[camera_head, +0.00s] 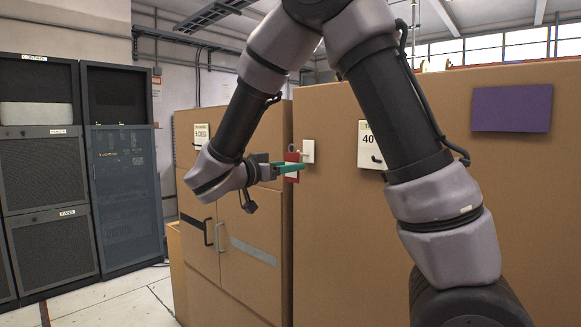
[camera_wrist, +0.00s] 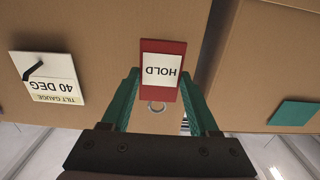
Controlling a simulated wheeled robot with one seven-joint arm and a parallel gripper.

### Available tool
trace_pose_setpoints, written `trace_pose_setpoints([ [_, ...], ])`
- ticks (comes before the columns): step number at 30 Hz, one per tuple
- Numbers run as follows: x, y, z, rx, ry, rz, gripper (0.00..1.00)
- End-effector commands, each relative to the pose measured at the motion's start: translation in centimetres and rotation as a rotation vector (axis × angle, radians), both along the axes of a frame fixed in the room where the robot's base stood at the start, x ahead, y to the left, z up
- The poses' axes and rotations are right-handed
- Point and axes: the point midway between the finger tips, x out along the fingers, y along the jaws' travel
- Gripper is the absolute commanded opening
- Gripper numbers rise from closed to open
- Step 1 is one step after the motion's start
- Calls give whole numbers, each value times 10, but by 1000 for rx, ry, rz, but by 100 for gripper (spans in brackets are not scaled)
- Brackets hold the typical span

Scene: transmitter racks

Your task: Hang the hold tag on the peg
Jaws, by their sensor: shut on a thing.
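My gripper (camera_head: 290,168) has green fingers and is shut on the hold tag (camera_head: 292,158), a red tag with a white face. In the wrist view the tag (camera_wrist: 162,48) reads HOLD upside down and sits between the fingertips (camera_wrist: 161,82). A small white plate (camera_head: 308,151) is just right of the tag in the head view. I cannot make out a peg for certain.
A white tilt gauge card (camera_wrist: 50,80) reading 40 DEG, with a black pointer or hook, is left of the tag in the wrist view. It shows right of my gripper in the head view (camera_head: 366,140). A purple panel (camera_head: 511,108) is farther right. Dark racks (camera_head: 124,190) stand left.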

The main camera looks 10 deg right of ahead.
Motion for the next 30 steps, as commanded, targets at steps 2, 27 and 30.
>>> trace_pose_setpoints([
  [2,-2,3,0,0,0,2,9],
  [27,-18,25,0,-1,1,2,9],
  [30,-18,25,0,-1,1,2,9],
])
